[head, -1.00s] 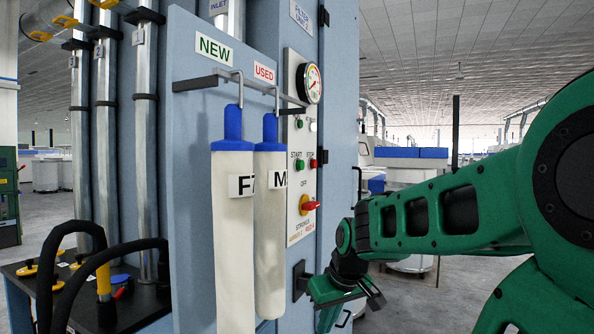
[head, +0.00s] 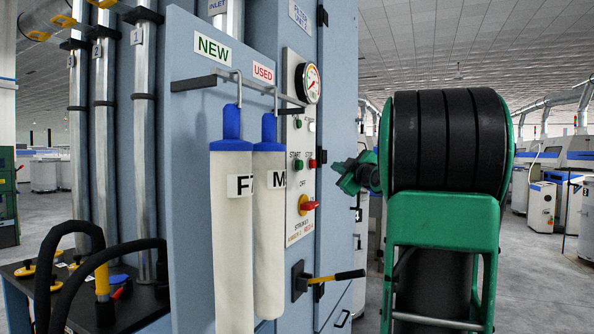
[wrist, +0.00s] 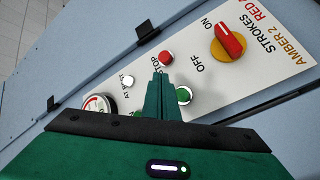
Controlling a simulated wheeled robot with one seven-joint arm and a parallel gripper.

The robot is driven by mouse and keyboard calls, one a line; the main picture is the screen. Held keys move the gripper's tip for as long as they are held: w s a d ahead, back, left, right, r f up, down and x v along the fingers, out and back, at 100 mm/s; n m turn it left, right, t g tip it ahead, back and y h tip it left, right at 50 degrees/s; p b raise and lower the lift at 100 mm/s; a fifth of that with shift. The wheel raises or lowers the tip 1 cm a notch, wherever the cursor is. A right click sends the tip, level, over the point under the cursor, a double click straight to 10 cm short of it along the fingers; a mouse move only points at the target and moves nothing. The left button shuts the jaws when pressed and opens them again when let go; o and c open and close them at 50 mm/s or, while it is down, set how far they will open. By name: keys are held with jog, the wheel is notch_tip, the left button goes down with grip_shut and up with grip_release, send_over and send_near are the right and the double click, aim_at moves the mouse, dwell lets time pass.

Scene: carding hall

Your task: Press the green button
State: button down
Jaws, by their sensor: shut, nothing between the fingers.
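The green START button (head: 299,164) is on the pale control panel, left of the red STOP button (head: 312,163). In the wrist view the green button (wrist: 184,95) shows just right of my fingers, which partly cover it; the red button (wrist: 165,57) is just beyond the fingertips. My gripper (wrist: 159,76) is shut and empty, pointing at the panel. In the head view my gripper (head: 338,165) is right of the panel at button height. I cannot tell contact with the panel; a gap seems to show.
A red-and-yellow rotary switch (head: 309,204) is below the buttons, a gauge (head: 308,83) above. A second green light (head: 299,123) and a white one (head: 312,127) lie between. Two white filter bags (head: 232,230) hang left.

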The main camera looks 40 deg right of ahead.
jog(key=shift+w, duration=0.1)
dwell(0.3)
jog(key=w+a, duration=0.3)
jog(key=w, duration=0.5)
jog(key=shift+a, duration=0.2)
dwell(2.0)
jog(key=shift+w+a+r, duration=0.1)
jog(key=shift+w+a, duration=0.05)
jog(key=shift+w, duration=0.2)
jog(key=shift+w+a, duration=0.2)
jog(key=shift+w, duration=0.35)
dwell(1.1)
jog(key=shift+s, duration=0.15)
jog(key=shift+s+d, duration=0.35)
jog(key=shift+s, duration=0.4)
jog(key=shift+s+d, duration=0.3)
jog(key=shift+s, duration=0.5)
jog(key=shift+s+d, duration=0.35)
jog(key=shift+s, duration=0.4)
jog(key=shift+s+d, duration=0.3)
jog(key=shift+s, duration=0.5)
